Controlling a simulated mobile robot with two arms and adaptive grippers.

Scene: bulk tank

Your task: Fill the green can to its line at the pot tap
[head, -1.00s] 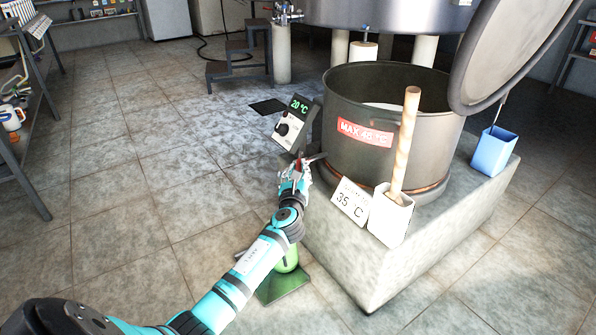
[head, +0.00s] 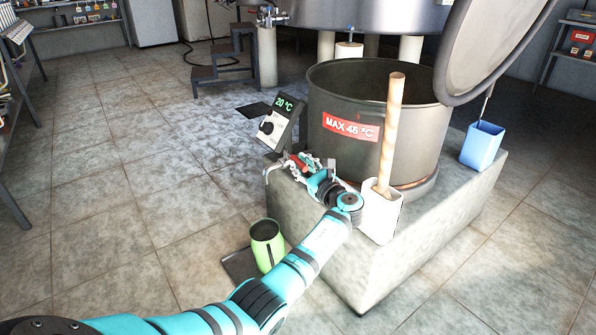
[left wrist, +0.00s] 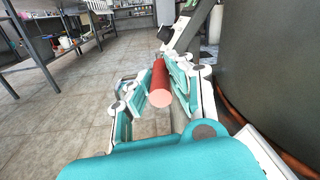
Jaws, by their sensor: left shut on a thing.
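The green can (head: 263,257) stands upright on a dark plate (head: 238,266) on the floor, below the pot's front left corner. It has a dark vertical strip on its side; no level can be made out. The pot tap's metal spout (head: 268,171) bends down above and near the can. No stream is visible under it. My left gripper (head: 300,163) is shut on the red tap handle, a red bar (left wrist: 159,82) between the fingers in the left wrist view. The large grey pot (head: 350,101) stands on a stone block. My right gripper is not in view.
A control box (head: 277,121) reading 20 °C stands left of the pot. A white holder (head: 380,217) with a wooden stick and a blue bin (head: 483,146) sit at the block's edges. The floor to the left is clear.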

